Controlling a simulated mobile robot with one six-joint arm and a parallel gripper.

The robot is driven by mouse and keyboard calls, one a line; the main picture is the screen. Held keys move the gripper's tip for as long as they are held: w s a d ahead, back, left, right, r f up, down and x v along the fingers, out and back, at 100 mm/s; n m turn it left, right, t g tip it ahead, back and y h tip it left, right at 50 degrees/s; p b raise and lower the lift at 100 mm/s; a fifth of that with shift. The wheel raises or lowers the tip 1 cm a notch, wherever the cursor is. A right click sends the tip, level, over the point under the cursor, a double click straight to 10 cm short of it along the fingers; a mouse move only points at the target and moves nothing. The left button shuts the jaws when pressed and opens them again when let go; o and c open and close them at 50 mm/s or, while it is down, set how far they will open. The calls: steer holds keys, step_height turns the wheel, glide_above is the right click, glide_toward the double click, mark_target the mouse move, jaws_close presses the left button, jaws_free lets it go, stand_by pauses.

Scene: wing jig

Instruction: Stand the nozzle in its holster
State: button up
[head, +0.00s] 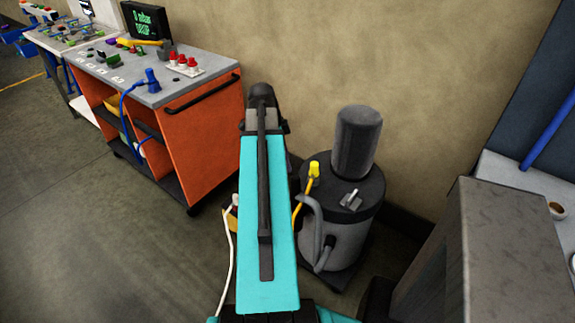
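My teal arm rises through the middle of the head view, and my gripper cannot be made out. I cannot tell for certain which thing is the nozzle or which is its holster. A grey drum-shaped machine (345,240) with a dark lid and a tall grey cylinder (357,140) stands right of my arm. A grey hose (309,232) curves at its left side. A yellow fitting (313,170) with a yellow cord stands beside the lid. A blue fitting (151,78) with a blue cable stands on the orange cart's top.
The orange cart (205,135) with a black handle stands at the left, bearing red knobs (182,62) and a small screen (146,20). A grey block (510,250) fills the lower right. A wall closes the back. The floor (90,240) at lower left is clear.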

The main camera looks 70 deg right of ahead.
steer(key=shift+v, duration=1.25)
